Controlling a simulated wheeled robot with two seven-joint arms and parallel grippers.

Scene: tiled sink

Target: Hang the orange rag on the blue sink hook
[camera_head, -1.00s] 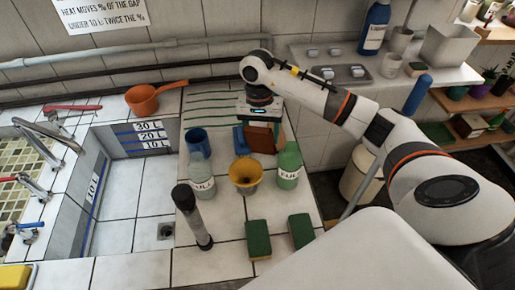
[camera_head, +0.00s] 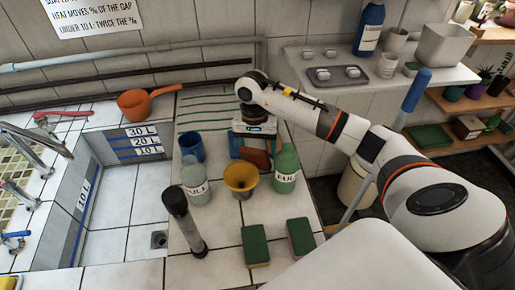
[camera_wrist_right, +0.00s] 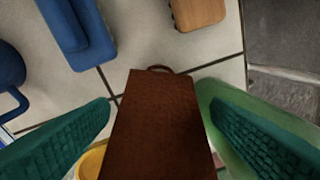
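A brown-orange slab-like thing (camera_head: 257,158) with a small loop at its end stands on the tiled counter behind the green bottle; it may be the orange rag. In the right wrist view the same brown thing (camera_wrist_right: 160,120) lies between the teal pads of my right gripper (camera_wrist_right: 160,130). The pads are spread, with a gap on the left; contact on the right cannot be told. In the head view my right gripper (camera_head: 254,128) is right above it. No blue hook can be made out for sure. My left gripper is out of view.
Close by stand a blue mug (camera_head: 191,147), a clear bottle (camera_head: 195,183), a yellow funnel (camera_head: 240,179) and a green bottle (camera_head: 286,169). A blue piece (camera_wrist_right: 75,30) lies beside the brown thing. The sink basin (camera_head: 105,205) and an orange pan (camera_head: 134,104) are left.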

